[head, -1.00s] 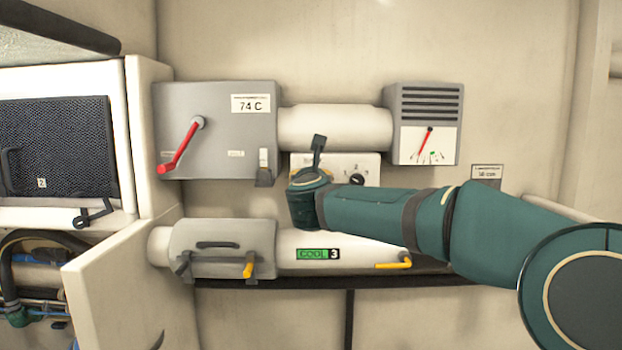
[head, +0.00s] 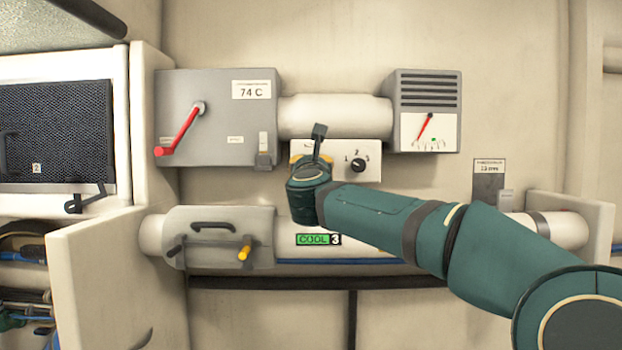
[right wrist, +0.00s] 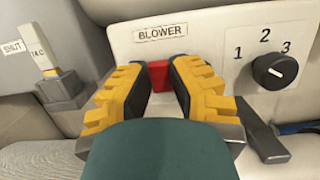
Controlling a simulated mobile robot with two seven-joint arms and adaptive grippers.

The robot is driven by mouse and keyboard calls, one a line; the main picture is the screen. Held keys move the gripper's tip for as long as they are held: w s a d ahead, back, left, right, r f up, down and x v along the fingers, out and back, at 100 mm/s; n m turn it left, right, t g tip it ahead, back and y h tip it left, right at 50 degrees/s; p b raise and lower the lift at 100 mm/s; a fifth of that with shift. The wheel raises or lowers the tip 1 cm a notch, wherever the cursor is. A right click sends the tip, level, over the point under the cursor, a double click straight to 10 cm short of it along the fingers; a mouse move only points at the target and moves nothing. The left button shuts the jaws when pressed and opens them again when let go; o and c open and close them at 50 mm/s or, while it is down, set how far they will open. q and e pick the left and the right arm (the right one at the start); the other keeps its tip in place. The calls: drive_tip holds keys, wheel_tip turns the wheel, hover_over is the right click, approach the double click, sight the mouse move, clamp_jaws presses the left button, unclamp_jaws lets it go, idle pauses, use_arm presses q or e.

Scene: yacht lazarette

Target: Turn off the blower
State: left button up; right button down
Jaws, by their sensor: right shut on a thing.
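A cream control panel (head: 372,148) sits on the wall in the head view. In the right wrist view, the panel (right wrist: 215,50) carries a BLOWER label (right wrist: 160,33) with a red switch (right wrist: 158,75) just below it. My right gripper (right wrist: 160,82) is shut on the red switch, with one yellow-and-black finger on each side of it. The switch's lower part is hidden by the gripper, so its position cannot be told. In the head view my right gripper (head: 310,155) covers the panel's left part. My left gripper is not in view.
A black dial (right wrist: 272,71) marked 1, 2, 3 is right of the switch. A grey box (head: 225,130) with a red lever (head: 178,131) is at left; a gauge box (head: 428,105) is at right. A pipe with a COOL 3 display (head: 318,239) runs below.

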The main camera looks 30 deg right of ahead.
drive_tip(key=shift+r, duration=0.25)
drive_tip(key=c, duration=1.3)
unclamp_jaws()
drive_tip(key=o, duration=0.5)
drive_tip(key=shift+f, duration=0.15)
drive_tip(key=v, duration=1.2)
drive_tip(key=shift+f, duration=0.1)
